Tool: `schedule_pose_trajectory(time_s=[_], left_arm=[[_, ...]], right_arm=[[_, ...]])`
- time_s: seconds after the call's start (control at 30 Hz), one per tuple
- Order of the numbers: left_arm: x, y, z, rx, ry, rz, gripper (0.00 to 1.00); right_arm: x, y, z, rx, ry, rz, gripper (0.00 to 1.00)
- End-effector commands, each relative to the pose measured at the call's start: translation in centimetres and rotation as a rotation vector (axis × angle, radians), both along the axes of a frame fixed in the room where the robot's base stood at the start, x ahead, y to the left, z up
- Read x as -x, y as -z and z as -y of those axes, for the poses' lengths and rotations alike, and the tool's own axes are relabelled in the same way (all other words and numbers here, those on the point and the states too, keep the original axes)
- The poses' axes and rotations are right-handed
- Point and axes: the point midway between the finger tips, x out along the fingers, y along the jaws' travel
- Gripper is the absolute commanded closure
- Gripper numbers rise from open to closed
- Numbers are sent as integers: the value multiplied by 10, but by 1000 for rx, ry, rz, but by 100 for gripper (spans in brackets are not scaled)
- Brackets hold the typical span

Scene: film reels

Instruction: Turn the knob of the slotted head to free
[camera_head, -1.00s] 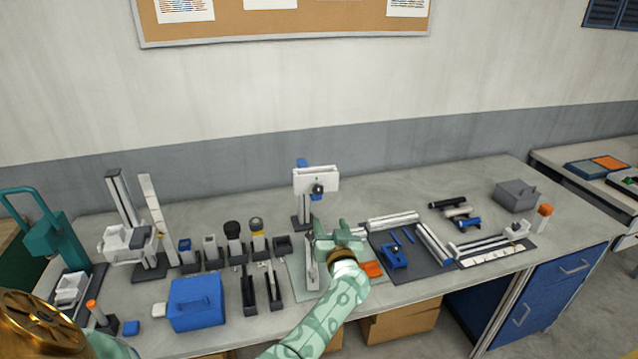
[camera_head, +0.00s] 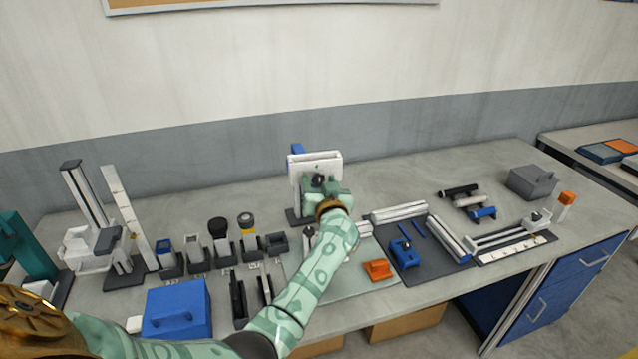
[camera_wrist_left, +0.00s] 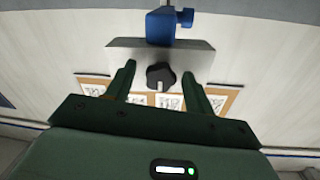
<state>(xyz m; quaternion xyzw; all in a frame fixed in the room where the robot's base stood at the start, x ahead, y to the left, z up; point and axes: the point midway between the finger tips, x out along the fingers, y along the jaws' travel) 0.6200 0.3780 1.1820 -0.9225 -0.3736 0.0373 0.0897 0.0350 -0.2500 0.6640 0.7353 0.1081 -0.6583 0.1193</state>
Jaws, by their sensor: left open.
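The slotted head (camera_head: 329,164) is a white block on an upright stand at the back middle of the bench. Its dark knob (camera_head: 318,181) faces me. In the left wrist view the black knob (camera_wrist_left: 160,76) has a pale mark on its lower part, and a blue clamp (camera_wrist_left: 161,26) shows above the white head (camera_wrist_left: 196,61). My left gripper (camera_head: 326,186) is open right in front of the head. In the wrist view its fingers (camera_wrist_left: 162,86) stand on either side of the knob, with gaps on both sides. Whether the fingertips reach it in depth I cannot tell. My right gripper is not in view.
An orange block (camera_head: 377,270) lies on the pale mat right of my forearm. A dark mat with a blue tool (camera_head: 404,252) lies further right. Several small holders stand left of the head, behind a blue box (camera_head: 177,310). Bare bench lies behind the right-hand tools.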

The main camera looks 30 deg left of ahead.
Motion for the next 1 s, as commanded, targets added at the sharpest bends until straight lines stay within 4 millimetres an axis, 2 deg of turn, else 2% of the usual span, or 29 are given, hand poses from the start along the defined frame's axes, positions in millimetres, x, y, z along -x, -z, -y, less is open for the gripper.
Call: schedule_pose_trajectory(time_s=[0.13, 0.3, 0.67, 1.0], left_arm=[[0, -1, 0, 0, 0, 0, 47], [0, 0, 0, 0, 0, 0, 92], [0, -1, 0, 27, 0, 25, 91], [1, -1, 0, 187, 0, 177, 91]], right_arm=[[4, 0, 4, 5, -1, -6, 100], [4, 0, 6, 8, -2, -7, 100], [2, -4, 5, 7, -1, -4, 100], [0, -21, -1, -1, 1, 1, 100]])
